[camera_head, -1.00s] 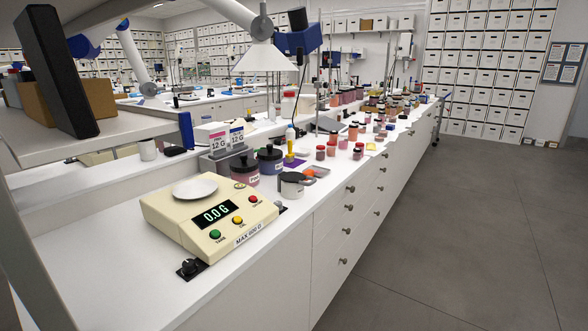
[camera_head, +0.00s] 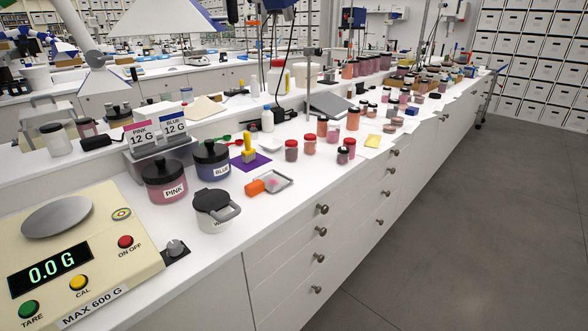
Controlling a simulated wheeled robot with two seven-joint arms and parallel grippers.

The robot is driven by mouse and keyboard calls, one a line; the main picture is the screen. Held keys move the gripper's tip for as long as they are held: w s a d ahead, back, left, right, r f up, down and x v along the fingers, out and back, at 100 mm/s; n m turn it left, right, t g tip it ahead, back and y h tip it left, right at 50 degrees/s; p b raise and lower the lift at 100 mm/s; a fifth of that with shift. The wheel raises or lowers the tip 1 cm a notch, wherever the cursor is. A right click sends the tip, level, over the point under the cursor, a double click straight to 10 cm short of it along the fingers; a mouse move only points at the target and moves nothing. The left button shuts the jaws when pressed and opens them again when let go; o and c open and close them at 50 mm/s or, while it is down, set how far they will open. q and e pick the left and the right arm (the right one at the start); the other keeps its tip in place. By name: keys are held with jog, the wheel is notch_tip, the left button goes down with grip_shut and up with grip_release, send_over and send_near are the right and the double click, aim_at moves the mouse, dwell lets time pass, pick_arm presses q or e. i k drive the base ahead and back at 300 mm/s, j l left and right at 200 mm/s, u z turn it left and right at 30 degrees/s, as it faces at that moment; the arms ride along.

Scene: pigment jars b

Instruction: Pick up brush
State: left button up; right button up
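A small yellow upright object (camera_head: 249,149), apparently the brush, stands on a purple mat (camera_head: 262,161) on the white counter. Its narrow part points up and its wider part is at the bottom. It is too small to make out bristles clearly. Neither of my grippers shows in the head view.
A pink jar (camera_head: 164,179), a blue jar (camera_head: 211,160) and a white lidded pot (camera_head: 213,211) stand in front and left of the mat. A small tray (camera_head: 280,181) with an orange-handled tool lies nearby. A scale (camera_head: 75,255) is at front left. Red-lidded jars (camera_head: 291,150) stand to the right.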

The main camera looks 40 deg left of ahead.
aim_at(248, 154)
jog(key=i+u, duration=0.45)
jog(key=i, duration=0.15)
jog(key=i+l+u, duration=0.3)
jog(key=i+u, duration=0.15)
jog(key=i, duration=0.1)
